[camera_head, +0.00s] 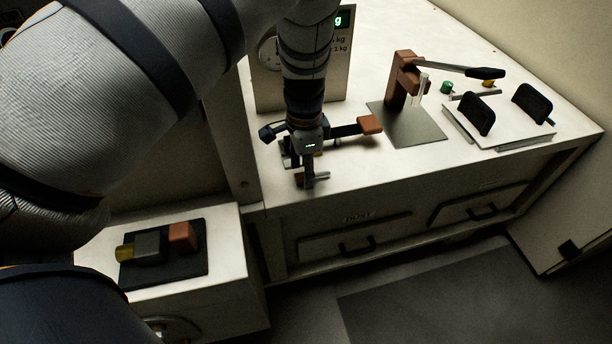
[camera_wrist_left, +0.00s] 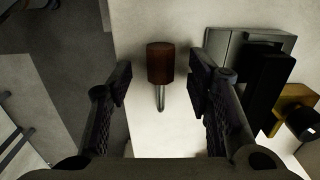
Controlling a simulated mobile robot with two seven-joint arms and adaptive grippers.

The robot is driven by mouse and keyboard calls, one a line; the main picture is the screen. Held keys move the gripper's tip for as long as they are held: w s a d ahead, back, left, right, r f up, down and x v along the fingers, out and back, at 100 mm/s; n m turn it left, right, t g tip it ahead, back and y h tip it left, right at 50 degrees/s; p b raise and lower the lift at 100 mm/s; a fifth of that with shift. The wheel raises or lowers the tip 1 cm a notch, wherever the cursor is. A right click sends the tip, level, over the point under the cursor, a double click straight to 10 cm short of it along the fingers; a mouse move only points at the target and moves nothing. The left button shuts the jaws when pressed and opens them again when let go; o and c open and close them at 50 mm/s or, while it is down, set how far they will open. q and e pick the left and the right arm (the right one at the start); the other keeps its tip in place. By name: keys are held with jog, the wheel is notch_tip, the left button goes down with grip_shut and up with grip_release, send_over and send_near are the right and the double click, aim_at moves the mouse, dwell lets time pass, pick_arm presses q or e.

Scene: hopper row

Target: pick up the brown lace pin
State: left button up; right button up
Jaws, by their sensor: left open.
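The brown lace pin (camera_wrist_left: 160,62) shows in the left wrist view as a short brown cylinder with a thin metal shank. It lies on a pale surface, between the two dark fingers of my left gripper (camera_wrist_left: 160,85) as seen from the wrist, with a gap on each side. My left gripper is open and empty. In the head view, my left gripper (camera_head: 307,172) points down over the front left part of the counter. I cannot make out the pin there, as the gripper covers that spot. My right gripper is not in view.
In the head view an orange-red block (camera_head: 370,124) is close beside the gripper. A lever press (camera_head: 403,80) and a plate with black pads (camera_head: 500,128) stand to the right on the counter (camera_head: 400,165).

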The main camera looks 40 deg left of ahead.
pick_arm(q)
jog(key=shift+f, duration=0.7)
grip_shut()
jog(key=shift+r, duration=0.1)
